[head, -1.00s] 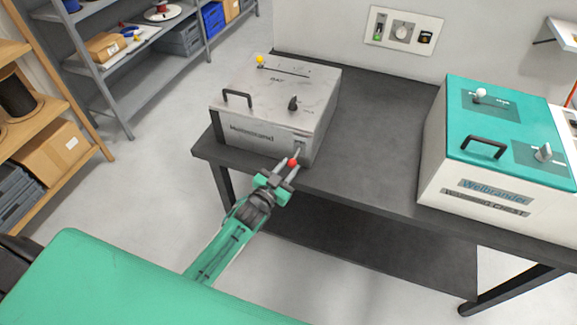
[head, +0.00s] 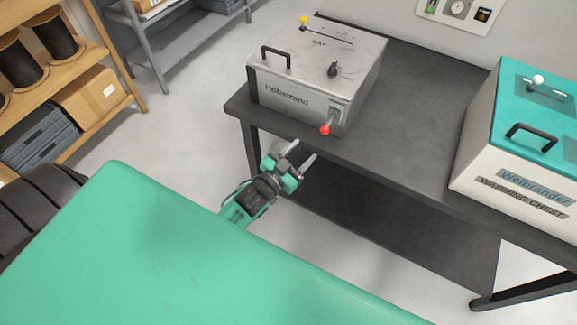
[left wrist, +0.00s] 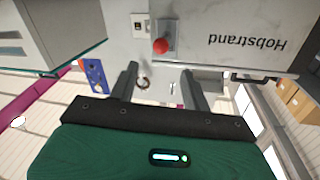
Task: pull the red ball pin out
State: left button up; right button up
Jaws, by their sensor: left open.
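The red ball pin (head: 325,129) sticks out of a small plate at the lower right of the front of the grey metal box (head: 285,97). In the left wrist view, which is upside down, the red ball (left wrist: 160,46) shows beyond the fingertips, against the box front (left wrist: 232,38). My left gripper (head: 302,151) is open and empty, short of the ball and apart from it. The left gripper's fingers also show in the left wrist view (left wrist: 158,75), one to each side below the ball. How deep the pin sits is hidden. My right gripper is not in view.
The grey box stands near the front left corner of the dark table (head: 400,135). A teal and white chest (head: 515,150) stands at the right. The tabletop between them is clear. Shelves with reels and boxes (head: 90,97) are at the left.

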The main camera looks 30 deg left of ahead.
pick_arm(q)
jog(key=shift+b+v, duration=0.45)
jog(key=shift+v, duration=2.15)
jog(key=s+a+f+n+g+y, duration=0.1)
jog(key=s+f+g, duration=0.25)
jog(key=f, duration=0.85)
jog(key=s+a+f+g+y, duration=0.15)
jog(key=s+f, duration=0.35)
jog(key=f, duration=0.7)
jog(key=s+a+f+n+g+y, duration=0.1)
jog(key=s+f+g, duration=0.3)
jog(key=f, duration=0.8)
jog(key=s+f+g, duration=0.3)
jog(key=s+f, duration=0.5)
jog(key=s, duration=0.5)
jog(key=s+f+g, duration=0.4)
jog(key=s+f, duration=0.4)
jog(key=s, duration=0.6)
jog(key=shift+s+f+g, duration=0.15)
jog(key=shift+f+g, duration=0.15)
jog(key=shift+f, duration=0.05)
jog(key=shift+y, duration=0.25)
